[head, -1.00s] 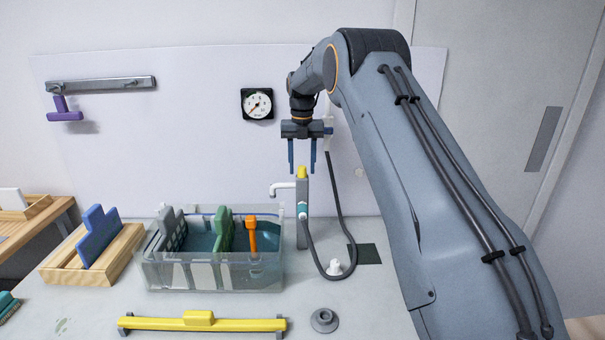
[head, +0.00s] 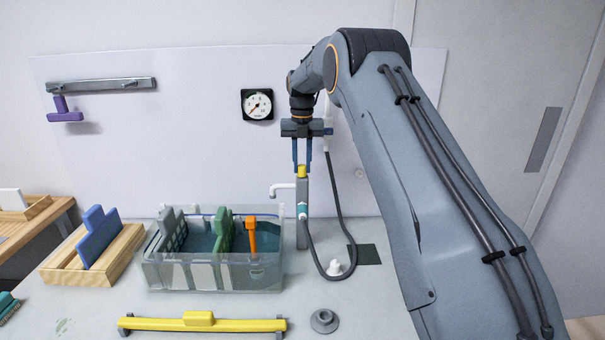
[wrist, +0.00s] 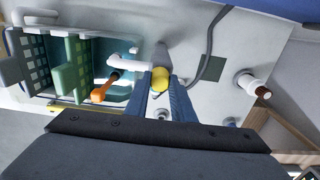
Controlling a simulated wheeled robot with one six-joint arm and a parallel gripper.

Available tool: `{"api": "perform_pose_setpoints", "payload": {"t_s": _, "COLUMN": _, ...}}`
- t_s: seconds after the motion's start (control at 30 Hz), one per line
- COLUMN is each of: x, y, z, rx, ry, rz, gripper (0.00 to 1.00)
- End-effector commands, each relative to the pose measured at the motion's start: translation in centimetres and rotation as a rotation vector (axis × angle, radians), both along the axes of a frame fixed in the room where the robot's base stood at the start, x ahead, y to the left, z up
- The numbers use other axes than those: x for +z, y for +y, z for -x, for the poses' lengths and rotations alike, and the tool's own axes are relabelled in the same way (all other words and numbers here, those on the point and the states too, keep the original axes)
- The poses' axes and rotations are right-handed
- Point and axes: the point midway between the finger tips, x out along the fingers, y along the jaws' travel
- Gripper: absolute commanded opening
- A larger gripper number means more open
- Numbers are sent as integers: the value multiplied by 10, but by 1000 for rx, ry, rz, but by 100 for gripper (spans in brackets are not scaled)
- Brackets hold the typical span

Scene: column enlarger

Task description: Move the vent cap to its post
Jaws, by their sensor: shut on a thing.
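The yellow cap, which looks like the vent cap (head: 302,171), sits at the top of a grey upright column (head: 302,222) beside the tank. My gripper (head: 302,170) is above the column, pointing down, with its blue fingers closed in on either side of the cap. In the wrist view the round yellow top (wrist: 160,76) shows between the fingertips (wrist: 161,86). I cannot tell whether the cap is still seated on the column. A low grey round fitting with a central hub (head: 324,320) stands at the front of the table; I cannot tell if it is the post.
A clear tank (head: 215,276) with grey and green racks and an orange handle stands left of the column. A white spout (head: 282,187) and dark hose (head: 340,210) are close by the column. A yellow bar (head: 160,324) lies in front. A white fitting (head: 335,267) stands right of the column.

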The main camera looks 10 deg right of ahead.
Motion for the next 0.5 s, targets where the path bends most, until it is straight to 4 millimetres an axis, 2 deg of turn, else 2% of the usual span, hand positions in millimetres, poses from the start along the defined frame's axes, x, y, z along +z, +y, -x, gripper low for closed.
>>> {"api": "perform_pose_setpoints", "payload": {"t_s": 0.5, "x": 5, "y": 0, "z": 0, "rx": 0, "ry": 0, "rz": 0, "gripper": 0}}
